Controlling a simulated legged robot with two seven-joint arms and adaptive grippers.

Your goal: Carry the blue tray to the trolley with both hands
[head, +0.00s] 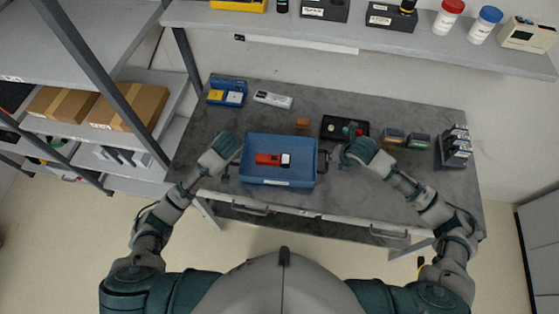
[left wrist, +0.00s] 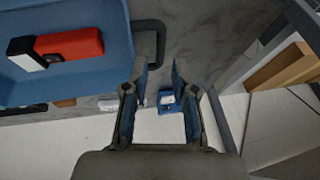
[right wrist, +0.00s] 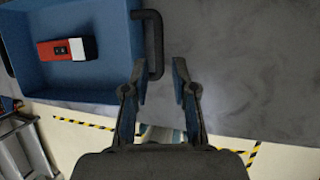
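The blue tray (head: 278,183) lies on the grey workbench (head: 215,125) near its front edge, with a red and white device (head: 272,159) inside. It has a dark handle at each end. My left gripper (head: 232,150) is at the tray's left end. In the left wrist view my left gripper (left wrist: 160,80) is open, with the left handle (left wrist: 158,42) close beside its fingertips. My right gripper (head: 346,160) is at the right end. In the right wrist view my right gripper (right wrist: 160,80) is open, with the right handle (right wrist: 157,45) beside its fingertips. No trolley is identifiable.
A small blue bin (head: 228,91), a white device (head: 273,99), a brown block (head: 303,123) and a black tray (head: 345,128) lie behind the blue tray. A dark rack (head: 455,148) stands at right. Shelving with cardboard boxes (head: 130,105) stands left. Pale floor lies in front.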

